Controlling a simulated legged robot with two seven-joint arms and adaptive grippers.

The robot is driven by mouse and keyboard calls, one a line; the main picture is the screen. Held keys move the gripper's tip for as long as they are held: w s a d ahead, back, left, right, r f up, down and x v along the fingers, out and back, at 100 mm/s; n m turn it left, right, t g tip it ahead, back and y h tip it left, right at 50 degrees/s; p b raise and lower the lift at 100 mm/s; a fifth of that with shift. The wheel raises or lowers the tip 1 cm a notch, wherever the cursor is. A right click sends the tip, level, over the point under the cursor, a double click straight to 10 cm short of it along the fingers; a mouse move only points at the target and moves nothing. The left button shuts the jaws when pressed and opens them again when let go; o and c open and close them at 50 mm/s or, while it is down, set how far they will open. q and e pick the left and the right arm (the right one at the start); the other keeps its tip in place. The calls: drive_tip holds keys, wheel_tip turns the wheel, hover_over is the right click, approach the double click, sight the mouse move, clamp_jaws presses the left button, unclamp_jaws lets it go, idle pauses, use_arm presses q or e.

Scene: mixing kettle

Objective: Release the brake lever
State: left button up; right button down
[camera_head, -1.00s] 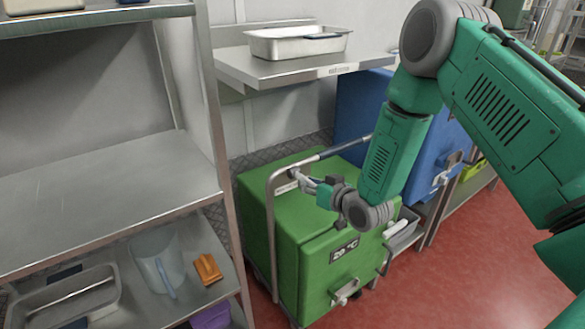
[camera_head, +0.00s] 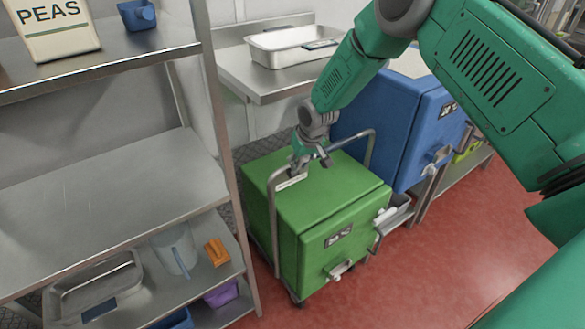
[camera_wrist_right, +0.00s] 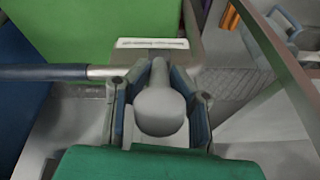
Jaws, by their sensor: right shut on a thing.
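In the head view my right gripper (camera_head: 307,162) points down at the left end of the push handle on the green wheeled box (camera_head: 318,202). In the wrist view the right gripper (camera_wrist_right: 160,85) is shut on a grey, rounded lever (camera_wrist_right: 160,108), which appears to be the brake lever. The fingers lie on both sides of it. A grey plate with a white label (camera_wrist_right: 152,43) is just beyond the fingertips. In the head view the lever is hidden by the gripper. My left gripper is in neither view.
A blue box (camera_head: 385,120) stands behind the green one. A steel shelf with a tray (camera_head: 292,47) is above and behind. A shelving rack (camera_head: 240,190) stands close on the left. Red floor (camera_head: 450,270) is clear at the front right.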

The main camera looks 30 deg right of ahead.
drive_tip(key=shift+w+g+b, duration=0.3)
drive_tip(key=shift+w+g, duration=0.1)
drive_tip(key=shift+w, duration=0.1)
drive_tip(key=c, duration=1.8)
unclamp_jaws()
drive_tip(key=shift+g, duration=0.4)
drive_tip(key=shift+c, duration=0.2)
drive_tip(key=o, duration=0.5)
drive_tip(key=shift+w, duration=0.1)
drive_tip(key=shift+d+r, duration=0.1)
drive_tip(key=shift+r, duration=0.1)
drive_tip(key=r+p, duration=0.2)
drive_tip(key=s+r+p, duration=0.1)
drive_tip(key=r+p, duration=0.2)
drive_tip(key=r, duration=0.1)
drive_tip(key=shift+s+r+p, duration=0.25)
drive_tip(key=shift+r+p, duration=0.15)
drive_tip(key=shift+f, duration=0.1)
